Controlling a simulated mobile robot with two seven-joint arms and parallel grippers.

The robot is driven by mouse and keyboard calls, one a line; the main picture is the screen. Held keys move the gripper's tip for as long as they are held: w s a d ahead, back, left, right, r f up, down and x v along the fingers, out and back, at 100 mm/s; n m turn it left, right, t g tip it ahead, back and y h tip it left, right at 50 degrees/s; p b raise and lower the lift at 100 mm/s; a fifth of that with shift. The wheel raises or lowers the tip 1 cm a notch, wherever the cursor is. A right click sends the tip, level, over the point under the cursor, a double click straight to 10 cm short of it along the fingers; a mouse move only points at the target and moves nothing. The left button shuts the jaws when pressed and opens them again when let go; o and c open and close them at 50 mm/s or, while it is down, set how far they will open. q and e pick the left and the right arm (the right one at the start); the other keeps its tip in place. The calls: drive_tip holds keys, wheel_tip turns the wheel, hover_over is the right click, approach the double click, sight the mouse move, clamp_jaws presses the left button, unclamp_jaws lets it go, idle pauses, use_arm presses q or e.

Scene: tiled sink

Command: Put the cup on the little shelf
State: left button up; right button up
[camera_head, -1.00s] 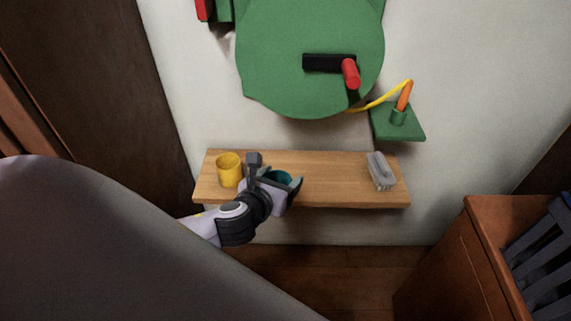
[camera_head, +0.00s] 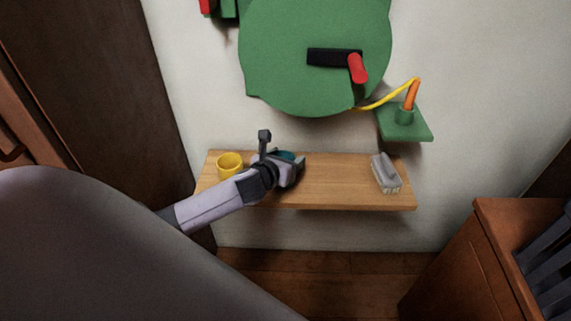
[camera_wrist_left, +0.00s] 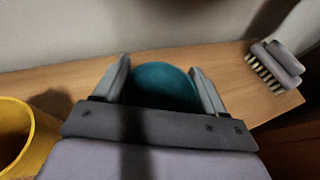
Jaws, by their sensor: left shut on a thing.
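A teal cup (camera_head: 287,155), round in the left wrist view (camera_wrist_left: 162,86), is between the fingers of my left gripper (camera_head: 292,166). The gripper is shut on it, and the gripper body hides much of it in the head view. The cup is over the left-middle part of the wooden shelf (camera_head: 340,185); I cannot tell whether it touches the board. A yellow cup (camera_head: 230,164) stands on the shelf to the left of the gripper, partly behind my arm. It also shows at the left edge of the left wrist view (camera_wrist_left: 12,135). My right gripper is not in view.
A grey brush (camera_head: 385,173) lies at the shelf's right end, with bare board between it and my gripper. A green board (camera_head: 315,90) with a red handle hangs above. A small green ledge (camera_head: 420,127) holds an orange-handled thing (camera_head: 411,95). A brown cabinet (camera_head: 490,250) stands lower right.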

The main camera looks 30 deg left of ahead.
use_arm(q)
drive_tip(key=shift+w+a+f, duration=0.1)
drive_tip(key=shift+w+f, duration=0.1)
drive_tip(key=shift+f, duration=0.55)
drive_tip(key=shift+f, duration=0.1)
drive_tip(key=o, duration=1.3)
